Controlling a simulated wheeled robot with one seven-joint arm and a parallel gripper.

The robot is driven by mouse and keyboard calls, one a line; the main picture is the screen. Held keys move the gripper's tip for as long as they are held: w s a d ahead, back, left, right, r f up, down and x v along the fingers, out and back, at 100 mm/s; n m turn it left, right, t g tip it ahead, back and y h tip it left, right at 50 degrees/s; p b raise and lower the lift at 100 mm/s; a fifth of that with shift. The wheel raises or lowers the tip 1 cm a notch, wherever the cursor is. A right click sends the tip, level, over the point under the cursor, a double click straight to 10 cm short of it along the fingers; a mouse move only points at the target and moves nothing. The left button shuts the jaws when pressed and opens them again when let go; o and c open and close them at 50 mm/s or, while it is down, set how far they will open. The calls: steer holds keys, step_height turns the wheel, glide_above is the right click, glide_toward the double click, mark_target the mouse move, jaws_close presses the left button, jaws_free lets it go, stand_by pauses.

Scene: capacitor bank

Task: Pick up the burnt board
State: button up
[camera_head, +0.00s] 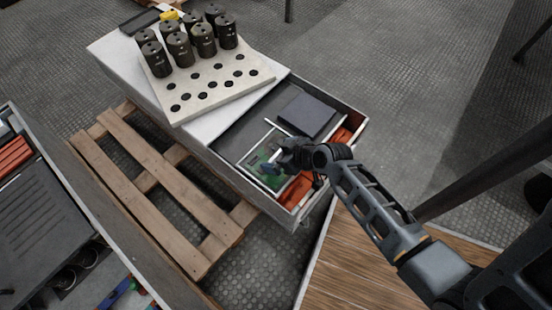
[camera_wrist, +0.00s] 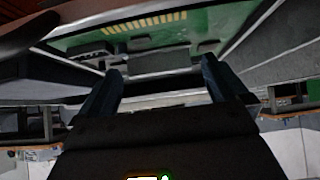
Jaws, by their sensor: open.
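A green circuit board (camera_head: 264,168) lies in the open drawer, in a compartment at its front left. I cannot make out burn marks on it. My gripper (camera_head: 275,167) is over the board's right part and hides some of it. In the wrist view the green board (camera_wrist: 150,32) with gold contacts spans the top, beyond the fingertips. My gripper (camera_wrist: 161,80) is open there, its two fingers apart, with a dark edge or part showing between and beyond them. I cannot tell whether the fingers touch the board.
The drawer (camera_head: 284,213) also holds a dark box (camera_head: 307,114) and orange-red items (camera_head: 297,190). A perforated board (camera_head: 218,86) with several black cylinders stands on the white top. A wooden pallet (camera_head: 160,180) lies left. A wooden surface (camera_head: 350,265) is at lower right.

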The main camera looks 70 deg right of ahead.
steer(key=shift+w+f, duration=0.1)
steer(key=c, duration=1.1)
steer(key=shift+r+p, duration=0.35)
steer(key=shift+r, duration=0.4)
step_height(320, 180, up, 3)
steer(key=shift+r+p, duration=0.1)
steer(key=shift+p, duration=0.5)
steer(key=s+d+r, duration=0.2)
steer(key=s, duration=0.1)
steer(key=s+d+r, duration=0.2)
steer(key=s, duration=0.1)
steer(key=s+d+r+p, duration=0.1)
steer(key=s+d+r, duration=0.1)
steer(key=s, duration=0.1)
steer(key=shift+s+d+r, duration=0.2)
steer(key=shift+s+d, duration=0.1)
steer(key=shift+s, duration=0.05)
